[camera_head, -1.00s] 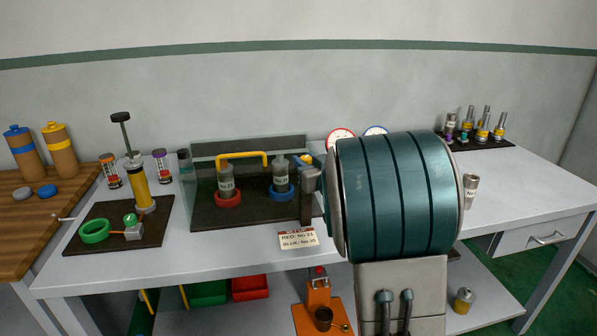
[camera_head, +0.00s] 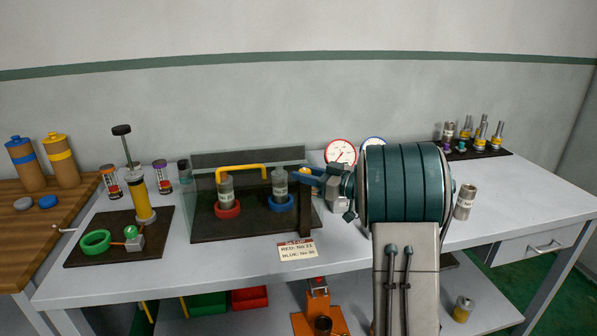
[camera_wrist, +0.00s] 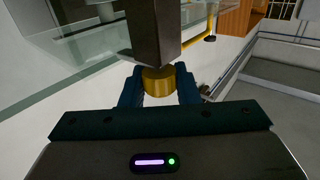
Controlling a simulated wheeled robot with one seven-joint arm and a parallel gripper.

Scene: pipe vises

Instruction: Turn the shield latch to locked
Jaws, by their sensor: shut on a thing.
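A clear shield with a yellow handle (camera_head: 240,168) covers the front of a dark fixture base (camera_head: 252,222). A dark post (camera_head: 304,215) stands at the fixture's right end. My gripper (camera_head: 301,172) comes in from the right at the top of this post, its blue fingers almost level. In the wrist view, my gripper (camera_wrist: 158,76) has a blue finger on each side of a round brass latch knob (camera_wrist: 158,83) and is shut on it. A dark block (camera_wrist: 152,35) in front hides part of the knob. The latch's lock marking is not visible.
Grey cylinders stand in a red ring (camera_head: 228,210) and a blue ring (camera_head: 281,203) behind the shield. A setup card (camera_head: 297,250) lies in front. A red-rimmed gauge (camera_head: 340,152) stands behind my wrist. A loose grey cylinder (camera_head: 466,202) stands right of my arm.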

